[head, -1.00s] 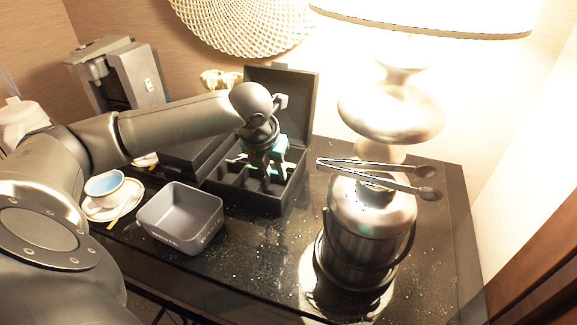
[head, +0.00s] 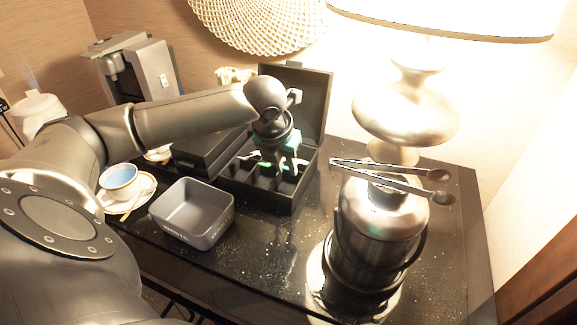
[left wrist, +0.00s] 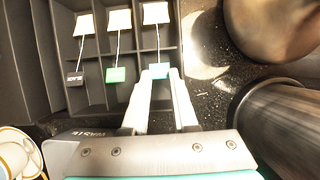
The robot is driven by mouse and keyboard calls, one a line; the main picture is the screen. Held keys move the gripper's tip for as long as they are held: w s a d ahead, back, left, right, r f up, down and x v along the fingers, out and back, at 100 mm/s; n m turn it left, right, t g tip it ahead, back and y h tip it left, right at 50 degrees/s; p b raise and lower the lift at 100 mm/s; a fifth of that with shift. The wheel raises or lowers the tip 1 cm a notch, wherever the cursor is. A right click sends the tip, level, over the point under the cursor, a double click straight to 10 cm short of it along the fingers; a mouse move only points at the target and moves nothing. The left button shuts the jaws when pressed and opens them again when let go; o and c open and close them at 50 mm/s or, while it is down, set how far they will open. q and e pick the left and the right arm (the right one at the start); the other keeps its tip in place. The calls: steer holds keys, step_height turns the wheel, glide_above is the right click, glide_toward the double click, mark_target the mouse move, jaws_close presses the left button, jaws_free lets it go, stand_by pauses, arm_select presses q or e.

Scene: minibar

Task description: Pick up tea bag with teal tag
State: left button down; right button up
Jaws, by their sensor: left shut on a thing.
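The tea bag with the teal tag (left wrist: 159,70) is in a compartment of the black tea box (left wrist: 90,97) in the left wrist view. Its pale bag (left wrist: 156,13) lies at the top of that picture, with a string running down to the tag. My left gripper (left wrist: 162,76) is shut on the teal tag, its fingertips reaching into the compartment. In the head view my left gripper (head: 278,168) points down into the open tea box (head: 258,200), and its fingertips partly hide the tags.
A green tag (left wrist: 116,75) and a dark tag (left wrist: 74,79) sit in neighbouring compartments. A grey waste bin (head: 192,232) stands left of the box, with a cup (head: 119,181) on a saucer beyond. A metal ice bucket (head: 380,235) with tongs (head: 395,175) stands right.

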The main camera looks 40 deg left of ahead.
arm_select(q)
step_height(320, 180, up, 29)
steer(key=p, duration=1.8)
steer(key=shift+r+p, duration=0.15)
steer(key=shift+p, duration=0.15)
